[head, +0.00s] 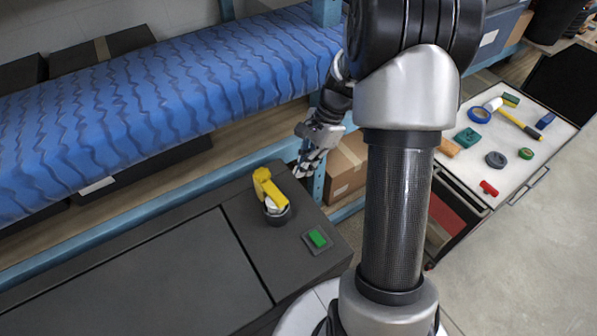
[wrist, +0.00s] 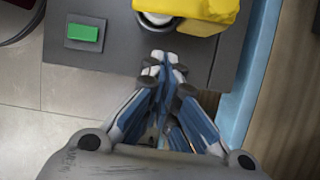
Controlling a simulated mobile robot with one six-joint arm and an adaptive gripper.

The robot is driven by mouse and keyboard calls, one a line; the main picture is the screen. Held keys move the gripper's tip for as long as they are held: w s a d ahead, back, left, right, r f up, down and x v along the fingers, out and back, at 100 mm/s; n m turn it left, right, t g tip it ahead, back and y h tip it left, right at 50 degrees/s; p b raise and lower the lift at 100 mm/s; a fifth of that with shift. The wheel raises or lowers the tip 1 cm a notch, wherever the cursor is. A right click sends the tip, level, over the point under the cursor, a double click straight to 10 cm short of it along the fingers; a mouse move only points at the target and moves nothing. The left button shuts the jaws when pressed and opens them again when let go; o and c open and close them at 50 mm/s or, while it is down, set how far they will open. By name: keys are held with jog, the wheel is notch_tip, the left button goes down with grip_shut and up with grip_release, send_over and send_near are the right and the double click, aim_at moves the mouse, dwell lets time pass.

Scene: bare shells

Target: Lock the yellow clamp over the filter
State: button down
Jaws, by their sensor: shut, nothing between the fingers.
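The yellow clamp (head: 269,190) lies over the white filter (head: 274,204), which sits in a dark round holder on the dark cabinet top. I cannot tell whether the clamp is fully down. My gripper (head: 300,172) is at the right, far side of the clamp, near the cabinet's edge. In the wrist view my gripper (wrist: 165,58) is shut and empty, with its tips apart from the clamp.
A green button (head: 317,238) on a grey plate sits right of the holder. A blue rail (head: 130,225) runs along the cabinet's far side. A blue patterned roll (head: 170,95) lies behind it. A white tray (head: 470,180) of tools stands at right.

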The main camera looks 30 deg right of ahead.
aim_at(281, 194)
jog(key=shift+w+d+r+n+p, duration=0.65)
jog(key=shift+d+r+p, duration=0.9)
jog(key=shift+r, duration=1.5)
jog(key=s+a+f+b, duration=0.1)
jog(key=a+f+b, duration=0.1)
jog(key=a+f, duration=0.5)
jog(key=shift+a+f+g, duration=0.3)
jog(key=shift+a+f, duration=0.1)
jog(key=shift+f, duration=0.4)
jog(key=shift+s, duration=0.1)
jog(key=shift+s+a+m, duration=0.25)
jog(key=shift+a+m, duration=0.35)
jog(key=shift+m, duration=0.05)
